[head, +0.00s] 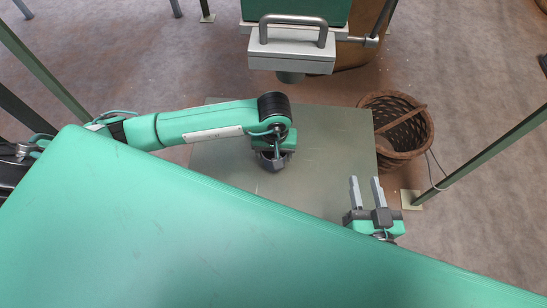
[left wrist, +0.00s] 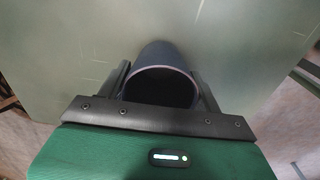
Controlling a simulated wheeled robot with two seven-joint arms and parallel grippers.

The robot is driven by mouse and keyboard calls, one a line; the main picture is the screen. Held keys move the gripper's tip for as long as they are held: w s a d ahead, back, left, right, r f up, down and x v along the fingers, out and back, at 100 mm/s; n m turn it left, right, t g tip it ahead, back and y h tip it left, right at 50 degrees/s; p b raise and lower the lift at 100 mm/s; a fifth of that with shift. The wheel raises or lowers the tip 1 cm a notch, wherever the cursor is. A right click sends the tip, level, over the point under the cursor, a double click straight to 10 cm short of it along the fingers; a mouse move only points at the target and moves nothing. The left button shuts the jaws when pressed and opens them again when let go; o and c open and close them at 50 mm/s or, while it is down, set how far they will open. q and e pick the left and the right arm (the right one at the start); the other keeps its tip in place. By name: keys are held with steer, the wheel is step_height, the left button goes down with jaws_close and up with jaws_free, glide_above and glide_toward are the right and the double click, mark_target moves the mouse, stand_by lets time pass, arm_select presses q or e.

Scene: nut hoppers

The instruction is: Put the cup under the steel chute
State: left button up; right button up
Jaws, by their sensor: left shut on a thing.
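The dark blue cup (left wrist: 163,52) shows in the left wrist view with its round mouth toward the camera and its inside dark. My left gripper (left wrist: 163,88) is shut on it, with a finger on each side. In the head view the cup (head: 271,164) is mostly hidden under my left gripper (head: 273,154), over the middle of the grey table. The steel chute (head: 291,77) is a short grey spout under a steel box, beyond the table's far edge and above the cup in the picture. My right gripper (head: 367,184) is open and empty at the table's right edge.
The grey-green table (head: 218,172) has clear surface around the cup. A steel box (head: 292,50) with a bar handle carries the chute below a green hopper (head: 300,9). A wicker basket (head: 400,125) stands on the floor to the right. Green posts (head: 490,158) rise at both sides.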

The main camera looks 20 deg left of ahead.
mark_target(267, 156)
arm_select(q)
steer(key=shift+s+a+f, duration=0.1)
steer(key=shift+f, duration=0.15)
step_height(267, 156, down, 2)
steer(key=shift+f+b, duration=0.15)
steer(key=shift+b, duration=0.25)
steer(key=shift+f, duration=0.3)
arm_select(e)
steer(key=r, duration=0.1)
steer(key=w+r+t, duration=0.1)
steer(key=d+r+t, duration=0.1)
steer(key=shift+w+r, duration=0.25)
steer(key=shift+r, duration=0.05)
arm_select(q)
steer(key=shift+f, duration=0.15)
arm_select(e)
steer(key=shift+w+r+t, duration=0.1)
steer(key=shift+r+t, duration=0.25)
steer(key=shift+t, duration=0.05)
steer(key=shift+d+r, duration=0.1)
arm_select(q)
steer(key=o, duration=1)
steer(key=shift+c, duration=0.2)
arm_select(e)
steer(key=shift+r, duration=0.1)
